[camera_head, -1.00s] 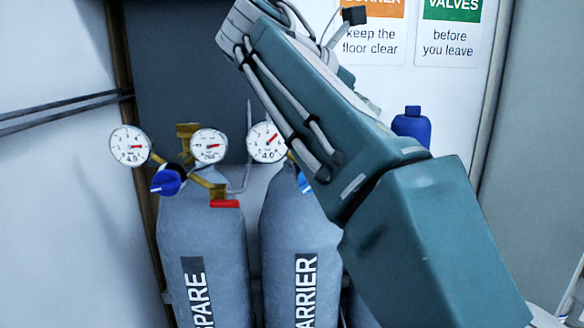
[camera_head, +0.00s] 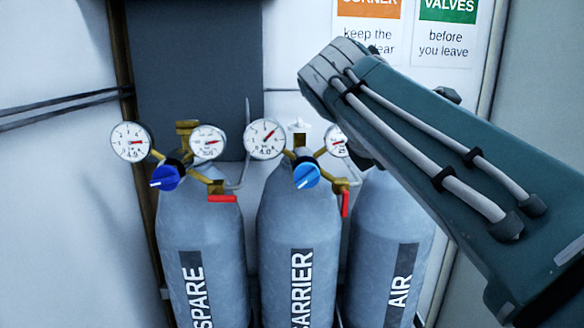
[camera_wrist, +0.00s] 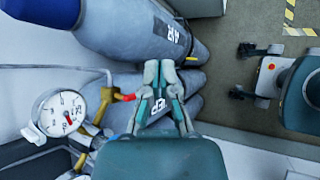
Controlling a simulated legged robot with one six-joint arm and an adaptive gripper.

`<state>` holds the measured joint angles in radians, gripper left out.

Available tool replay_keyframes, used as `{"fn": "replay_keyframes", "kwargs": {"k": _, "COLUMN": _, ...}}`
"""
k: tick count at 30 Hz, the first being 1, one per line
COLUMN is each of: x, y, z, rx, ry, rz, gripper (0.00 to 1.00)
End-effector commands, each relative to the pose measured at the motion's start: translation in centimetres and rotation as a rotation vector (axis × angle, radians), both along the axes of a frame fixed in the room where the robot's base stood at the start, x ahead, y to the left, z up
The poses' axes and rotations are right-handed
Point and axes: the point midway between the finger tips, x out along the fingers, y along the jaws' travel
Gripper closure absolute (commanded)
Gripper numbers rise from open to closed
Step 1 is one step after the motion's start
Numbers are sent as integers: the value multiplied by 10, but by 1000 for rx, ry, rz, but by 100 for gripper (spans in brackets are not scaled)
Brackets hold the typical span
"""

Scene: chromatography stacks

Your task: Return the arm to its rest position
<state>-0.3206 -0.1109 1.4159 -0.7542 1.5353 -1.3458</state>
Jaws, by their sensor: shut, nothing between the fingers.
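My arm (camera_head: 450,150) crosses the right side of the head view, and its far end hides part of the sign and the rightmost gauge. My gripper (camera_wrist: 160,66) shows in the wrist view. Its fingers are shut with nothing between them. It appears over the grey cylinders, with the one labelled AIR (camera_wrist: 120,22) beyond the fingertips. I cannot tell the gap to them. In the head view the gripper is mostly hidden behind the arm.
Grey cylinders labelled SPARE (camera_head: 200,235), CARRIER (camera_head: 290,220) and AIR (camera_head: 388,225) stand side by side. They carry dial gauges (camera_head: 265,139), blue knobs (camera_head: 306,175) and red levers (camera_head: 222,198). Yellow-black striped tape (camera_wrist: 289,15) lies on the floor in the wrist view.

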Motion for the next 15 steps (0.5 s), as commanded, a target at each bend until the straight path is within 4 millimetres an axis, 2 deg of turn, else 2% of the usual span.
{"fn": "replay_keyframes", "kwargs": {"k": 1, "x": -12, "y": -7, "z": -15, "rx": 74, "ry": -36, "rz": -45, "gripper": 100}}
{"fn": "replay_keyframes", "kwargs": {"k": 6, "x": -46, "y": -11, "z": -72, "rx": 352, "ry": -159, "rz": -234, "gripper": 100}}
{"fn": "replay_keyframes", "kwargs": {"k": 11, "x": -83, "y": -11, "z": -129, "rx": 622, "ry": -265, "rz": -470, "gripper": 100}}
{"fn": "replay_keyframes", "kwargs": {"k": 15, "x": -116, "y": -7, "z": -180, "rx": 856, "ry": -352, "rz": -721, "gripper": 100}}
